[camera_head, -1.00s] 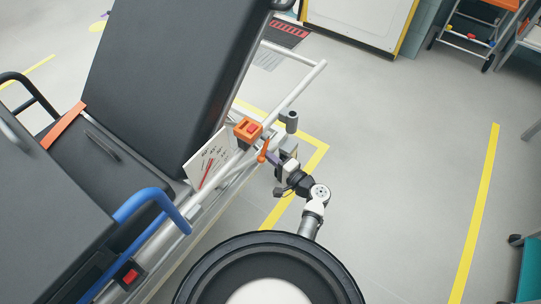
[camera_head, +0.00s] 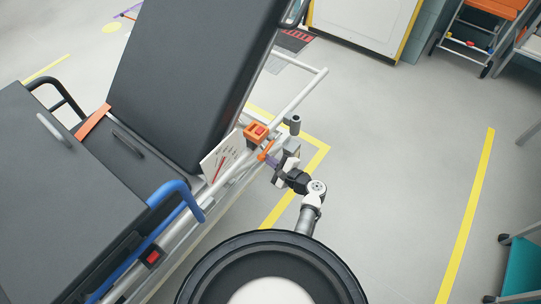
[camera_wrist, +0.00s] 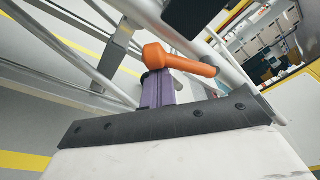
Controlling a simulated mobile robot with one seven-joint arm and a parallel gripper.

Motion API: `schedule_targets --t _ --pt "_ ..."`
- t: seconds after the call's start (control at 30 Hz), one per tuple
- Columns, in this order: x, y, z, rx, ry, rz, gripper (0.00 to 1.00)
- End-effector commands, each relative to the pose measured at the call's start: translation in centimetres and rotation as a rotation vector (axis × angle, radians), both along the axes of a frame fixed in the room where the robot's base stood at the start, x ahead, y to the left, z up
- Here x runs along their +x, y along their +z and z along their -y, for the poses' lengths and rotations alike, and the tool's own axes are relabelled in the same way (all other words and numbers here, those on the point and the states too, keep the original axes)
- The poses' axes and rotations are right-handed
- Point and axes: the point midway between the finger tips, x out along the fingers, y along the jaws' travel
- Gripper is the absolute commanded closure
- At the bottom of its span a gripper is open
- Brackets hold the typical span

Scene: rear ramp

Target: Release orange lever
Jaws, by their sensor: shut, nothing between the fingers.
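In the wrist view the lever (camera_wrist: 180,62) has a thick rounded end at left and an arm running right to the white tube. My gripper (camera_head: 273,160) is at the lever from the right side. Its purple fingers (camera_wrist: 158,88) are shut and empty, with their tips right at the lever's thick end. The fingertips seem to touch the lever or sit just behind it; I cannot tell which.
The stretcher's dark backrest (camera_head: 200,75) is raised behind the lever. A dial plate (camera_head: 220,157) and white rails (camera_head: 300,92) are close to my gripper. A blue handle (camera_head: 178,190) is at lower left. The grey floor (camera_head: 400,170) at right is clear.

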Motion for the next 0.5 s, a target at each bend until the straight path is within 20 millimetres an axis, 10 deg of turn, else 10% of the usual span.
schedule_targets --t 0.5 --pt "-0.7 2.6 -0.6 0.139 0.002 -0.189 1.0"
